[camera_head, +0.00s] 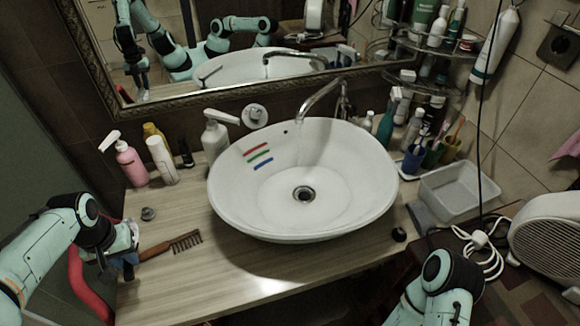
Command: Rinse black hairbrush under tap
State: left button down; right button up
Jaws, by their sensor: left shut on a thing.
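The hairbrush (186,242), dark with a brownish handle, lies low over the wooden counter left of the basin, bristles toward the basin. My left gripper (128,260) is shut on the end of its handle, near the counter's left edge; its fingers are partly hidden.
A pink pump bottle (130,163) and a white pump bottle (214,138) stand behind. A white tray (460,192) and a heater (548,240) are at right. The counter in front of the basin is clear.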

pick_arm(q)
jog(key=s+r, duration=0.4)
jog(key=s, duration=0.1)
jog(key=shift+d+p, duration=0.3)
jog(key=shift+p, duration=0.15)
dwell(0.7)
